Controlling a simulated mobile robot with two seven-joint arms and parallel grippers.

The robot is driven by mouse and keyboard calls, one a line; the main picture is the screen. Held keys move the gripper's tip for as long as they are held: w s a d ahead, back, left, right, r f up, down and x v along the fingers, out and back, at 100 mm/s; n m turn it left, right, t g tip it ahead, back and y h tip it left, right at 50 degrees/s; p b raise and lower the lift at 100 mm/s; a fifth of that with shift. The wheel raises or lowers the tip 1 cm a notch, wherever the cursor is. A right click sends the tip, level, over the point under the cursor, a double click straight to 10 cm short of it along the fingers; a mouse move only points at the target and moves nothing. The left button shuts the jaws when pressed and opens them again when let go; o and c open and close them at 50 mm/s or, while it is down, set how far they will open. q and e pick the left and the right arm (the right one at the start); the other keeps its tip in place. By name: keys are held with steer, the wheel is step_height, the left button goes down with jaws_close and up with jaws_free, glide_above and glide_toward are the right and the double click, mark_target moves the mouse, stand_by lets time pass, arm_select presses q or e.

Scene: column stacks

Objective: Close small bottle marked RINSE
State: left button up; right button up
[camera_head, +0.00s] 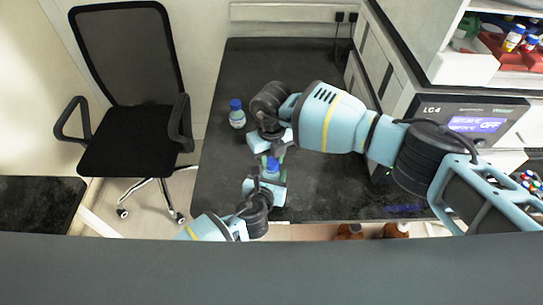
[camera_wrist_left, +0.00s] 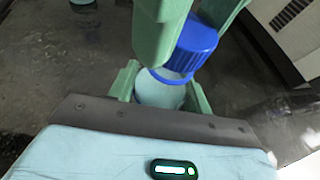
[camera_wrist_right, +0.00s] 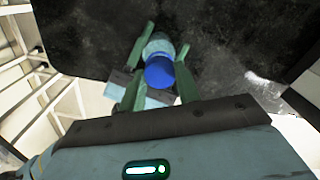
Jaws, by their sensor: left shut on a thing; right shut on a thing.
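A small bottle with a pale body shows between my two grippers in the left wrist view (camera_wrist_left: 160,93) and right wrist view (camera_wrist_right: 158,45). My left gripper (camera_head: 268,178) is shut on its body. My right gripper (camera_head: 272,150) comes from above and is shut on the blue cap (camera_wrist_left: 192,45), which also shows in the right wrist view (camera_wrist_right: 159,72). The cap is at the bottle's mouth; I cannot tell whether it is threaded on. No label can be read, so the RINSE mark is not visible.
Another blue-capped bottle (camera_head: 237,115) stands upright on the dark bench (camera_head: 220,175), left of my right gripper. An instrument marked LC4 (camera_head: 470,118) stands at the right. Brown bottles (camera_head: 350,231) show at the bench's front edge. An office chair (camera_head: 125,130) is at the left.

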steer(key=shift+f, duration=0.3)
steer(key=m, duration=0.6)
steer(key=shift+m, duration=0.4)
steer(key=m, duration=1.9)
steer(key=shift+a, duration=0.1)
steer(key=m, duration=0.3)
